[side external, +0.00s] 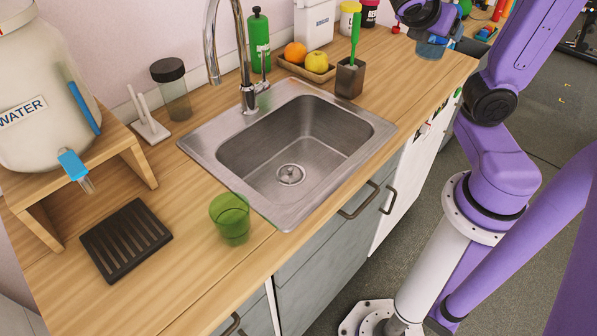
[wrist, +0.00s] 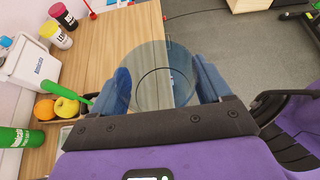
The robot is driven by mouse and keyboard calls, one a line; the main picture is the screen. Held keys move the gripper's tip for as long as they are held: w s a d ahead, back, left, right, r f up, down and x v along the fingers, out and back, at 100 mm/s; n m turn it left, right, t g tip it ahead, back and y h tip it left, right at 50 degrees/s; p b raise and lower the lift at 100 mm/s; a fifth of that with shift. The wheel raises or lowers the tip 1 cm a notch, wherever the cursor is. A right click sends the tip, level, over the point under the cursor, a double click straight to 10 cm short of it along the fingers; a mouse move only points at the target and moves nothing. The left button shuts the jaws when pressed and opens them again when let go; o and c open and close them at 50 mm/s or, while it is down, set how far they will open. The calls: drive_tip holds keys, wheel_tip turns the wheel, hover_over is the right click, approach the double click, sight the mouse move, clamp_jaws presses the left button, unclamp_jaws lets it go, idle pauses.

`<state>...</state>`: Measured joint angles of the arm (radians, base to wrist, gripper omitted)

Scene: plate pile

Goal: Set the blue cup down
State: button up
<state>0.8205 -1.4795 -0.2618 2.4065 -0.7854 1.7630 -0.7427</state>
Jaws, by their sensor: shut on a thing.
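The blue cup (side external: 432,47) is see-through and shows at the top of the side view, at the far end of the counter. My gripper (side external: 428,32) is shut on it. In the wrist view the cup (wrist: 165,72) sits between the two blue fingers of my gripper (wrist: 165,88), and the counter edge and grey floor show through and beside it. I cannot tell exactly how high the cup is above the counter. A green see-through cup (side external: 231,220) stands on the near counter, left of the sink's front corner.
The wooden counter (side external: 395,75) has bare room right of the green brush holder (side external: 350,78). A fruit tray (side external: 308,70), a green bottle (side external: 259,40) and a white container (side external: 314,22) stand behind the sink (side external: 290,150). A black rack (side external: 126,240) lies at the left.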

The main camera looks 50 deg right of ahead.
sight(436, 45)
drive_tip(key=shift+r, duration=0.85)
drive_tip(key=a+f+m+g, duration=0.1)
drive_tip(key=s+a+f+m+g, duration=0.1)
drive_tip(key=a+f+m+g, duration=0.1)
drive_tip(key=f+g, duration=0.1)
drive_tip(key=shift+s+a+m, duration=0.15)
drive_tip(key=shift+s+m, duration=0.1)
drive_tip(key=shift+m, duration=0.15)
drive_tip(key=w+a+f+m+g+y, duration=0.1)
drive_tip(key=a+f+m+g+y, duration=0.1)
drive_tip(key=a+m+g+y, duration=0.35)
drive_tip(key=a+f+m+g+y, duration=0.2)
drive_tip(key=a+m+g+y, duration=0.1)
drive_tip(key=a+m+y, duration=0.55)
drive_tip(key=w+a+r+m+t+y, duration=0.3)
drive_tip(key=w+a+m+t+y, duration=0.2)
drive_tip(key=w+m, duration=0.3)
drive_tip(key=w+a+r+m+t+y, duration=0.4)
drive_tip(key=w+a+m+t, duration=0.3)
drive_tip(key=m, duration=0.3)
drive_tip(key=shift+w+a+y, duration=0.5)
drive_tip(key=shift+a+y, duration=0.1)
drive_tip(key=shift+y, duration=0.1)
wheel_tip(436, 45, down, 38)
drive_tip(key=shift+f, duration=0.1)
drive_tip(key=shift+s, duration=0.1)
